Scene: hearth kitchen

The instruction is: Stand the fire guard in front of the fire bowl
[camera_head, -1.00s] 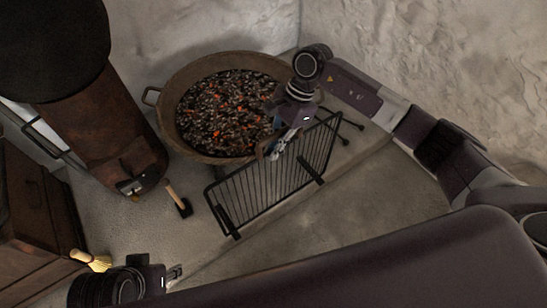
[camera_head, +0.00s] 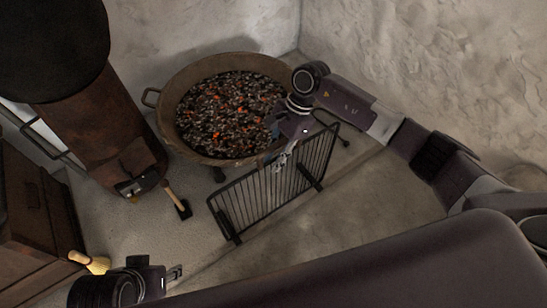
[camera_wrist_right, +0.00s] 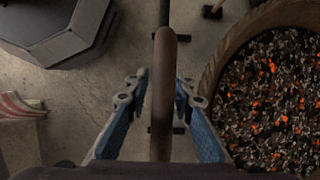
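The fire guard (camera_head: 262,195), a black barred panel with feet, stands on the floor in front of the fire bowl (camera_head: 186,148), slanting from lower left to upper right. The bowl is wide, brown and full of dark coals with orange glowing bits. My right gripper (camera_head: 279,162) is at the guard's top edge. In the right wrist view the top bar (camera_wrist_right: 164,95) runs between the two blue fingers (camera_wrist_right: 162,82), with a visible gap on each side. The bowl (camera_wrist_right: 215,75) is to the right there. My left gripper (camera_head: 176,272) is low at left, away from the guard; its finger opening is unclear.
A rusty stove (camera_head: 100,130) stands left of the bowl. A brush with a dark head (camera_head: 184,209) is between stove and guard. A yellow-bristled brush (camera_head: 97,265) is by the wooden cabinet (camera_head: 30,210). Floor is clear in front of the guard.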

